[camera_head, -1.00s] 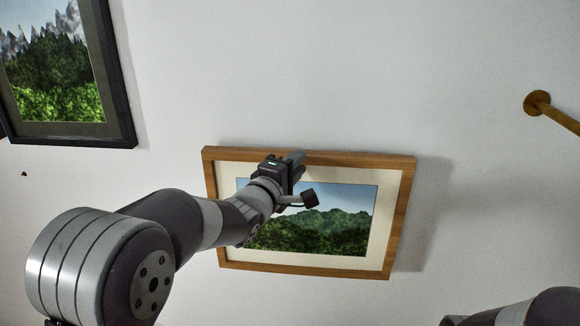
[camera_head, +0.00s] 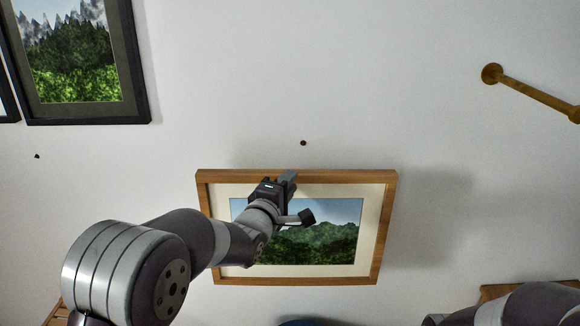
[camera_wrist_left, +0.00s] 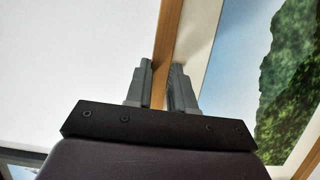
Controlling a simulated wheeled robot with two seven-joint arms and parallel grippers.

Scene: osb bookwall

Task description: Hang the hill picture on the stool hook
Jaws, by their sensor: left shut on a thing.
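The hill picture (camera_head: 305,277) has a wooden frame, a cream mat and green hills under blue sky. My left gripper (camera_head: 287,178) is shut on its top frame bar, left of the middle. In the left wrist view, the fingers (camera_wrist_left: 165,85) straddle the wooden bar (camera_wrist_left: 168,35). The picture hangs nearly level, and its shadow on the wall to the right suggests it is off the wall. A small dark hook (camera_head: 303,143) shows on the wall just above the frame, apart from it. My right gripper is out of view; only part of that arm shows at lower right.
A black-framed forest picture (camera_head: 139,75) hangs at upper left, with another small dark hook (camera_head: 37,156) below it. A wooden rod on a round wall mount (camera_head: 491,74) juts out at upper right. Wooden furniture (camera_head: 492,291) shows at lower right. The wall between is bare.

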